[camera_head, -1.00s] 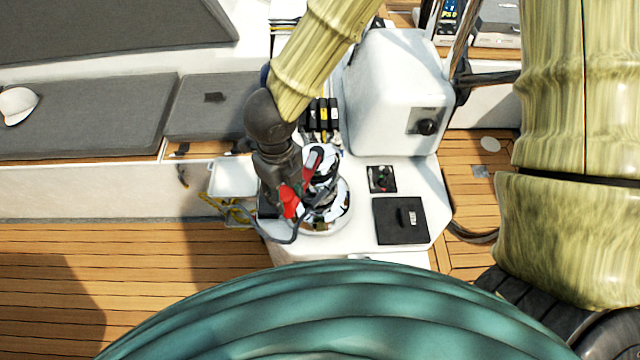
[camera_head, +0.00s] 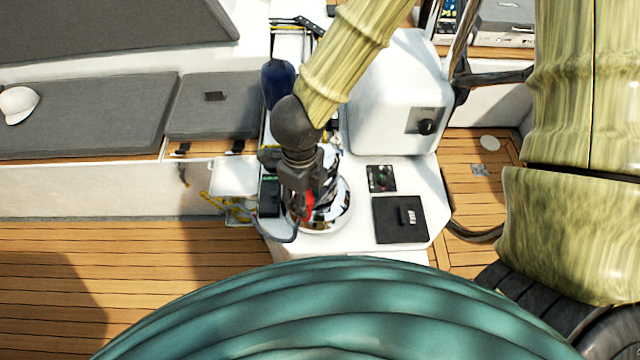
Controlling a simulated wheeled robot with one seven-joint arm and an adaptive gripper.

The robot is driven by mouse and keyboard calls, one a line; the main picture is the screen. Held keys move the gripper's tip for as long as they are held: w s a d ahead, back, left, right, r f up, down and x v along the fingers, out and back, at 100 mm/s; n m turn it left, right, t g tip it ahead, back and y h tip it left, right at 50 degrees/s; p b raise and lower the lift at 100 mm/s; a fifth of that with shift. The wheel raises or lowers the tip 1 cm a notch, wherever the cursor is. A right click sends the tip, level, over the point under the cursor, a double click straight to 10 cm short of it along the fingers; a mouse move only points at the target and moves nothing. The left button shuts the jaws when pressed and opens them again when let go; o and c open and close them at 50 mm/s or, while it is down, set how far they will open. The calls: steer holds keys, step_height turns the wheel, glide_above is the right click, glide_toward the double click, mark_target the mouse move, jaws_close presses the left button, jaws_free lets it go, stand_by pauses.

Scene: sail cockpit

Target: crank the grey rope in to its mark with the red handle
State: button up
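A chrome winch (camera_head: 337,208) stands on the white console, largely hidden behind my arm's end. The red handle (camera_head: 309,204) shows as a small red patch at the winch, just below my gripper. My gripper (camera_head: 303,208) points down over the front left of the winch, at the red handle. Its fingers are dark and small here, and I cannot tell whether they are closed on the handle. The grey rope (camera_head: 284,239) loops low around the front left of the winch. Its mark cannot be made out.
A white pod with a black knob (camera_head: 427,126) rises behind the winch. A switch panel (camera_head: 381,178) and a black hatch (camera_head: 399,220) lie to the right. A white bin (camera_head: 233,177) and yellow rope (camera_head: 238,212) are at the left. Bare teak deck (camera_head: 120,255) lies left.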

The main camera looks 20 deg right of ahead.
steer(key=shift+w+a+m, duration=0.6)
steer(key=shift+a+m, duration=0.05)
steer(key=shift+a, duration=0.25)
steer(key=shift+w+a+m, duration=0.6)
steer(key=shift+a+m, duration=0.05)
steer(key=shift+a, duration=0.25)
steer(key=w+a+m, duration=0.2)
steer(key=w+a, duration=0.1)
steer(key=shift+w+a+m, duration=0.6)
steer(key=shift+w+m, duration=0.1)
steer(key=shift+w, duration=0.25)
steer(key=shift+w+a+m, duration=0.55)
steer(key=shift+w+m, duration=0.15)
steer(key=shift+w, duration=0.25)
